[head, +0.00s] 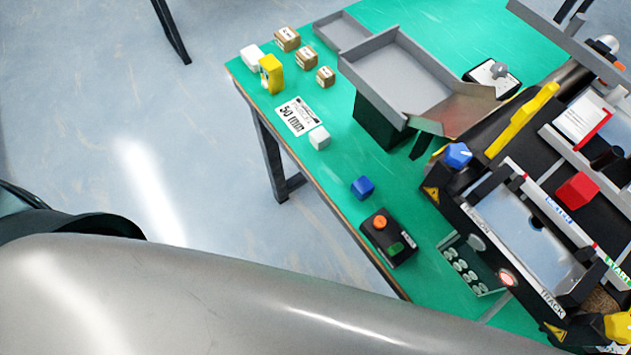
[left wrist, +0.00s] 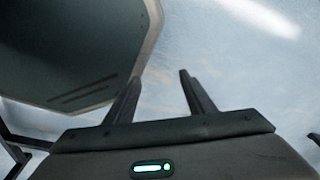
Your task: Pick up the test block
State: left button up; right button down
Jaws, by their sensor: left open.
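Several small blocks are in the head view, and I cannot tell by label which is the test block. A pale grey-white block (head: 319,137) stands on the green table beside a white "50 mm" card (head: 297,116). A blue block (head: 362,187) lies farther right, near a black button box. A red block (head: 577,188) sits on the conveyor. My left gripper (left wrist: 160,78) shows in the left wrist view, open and empty, with only floor and a dark panel beyond its fingers. It is not seen in the head view. My right gripper is in neither view.
On the green table (head: 335,185), a white block, a yellow item and small cartons (head: 307,57) stand at the far-left corner. A grey tray (head: 390,70) stands behind, the button box (head: 389,238) by the front edge. The conveyor (head: 500,180) fills the right. My arm crosses the bottom.

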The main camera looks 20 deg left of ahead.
pick_arm(q)
jog(key=s+a+f, duration=0.2)
jog(key=s+f, duration=0.5)
jog(key=s, duration=0.3)
jog(key=shift+s+f+g+b, duration=0.2)
jog(key=shift+f+g+b, duration=0.05)
jog(key=shift+g+b, duration=0.2)
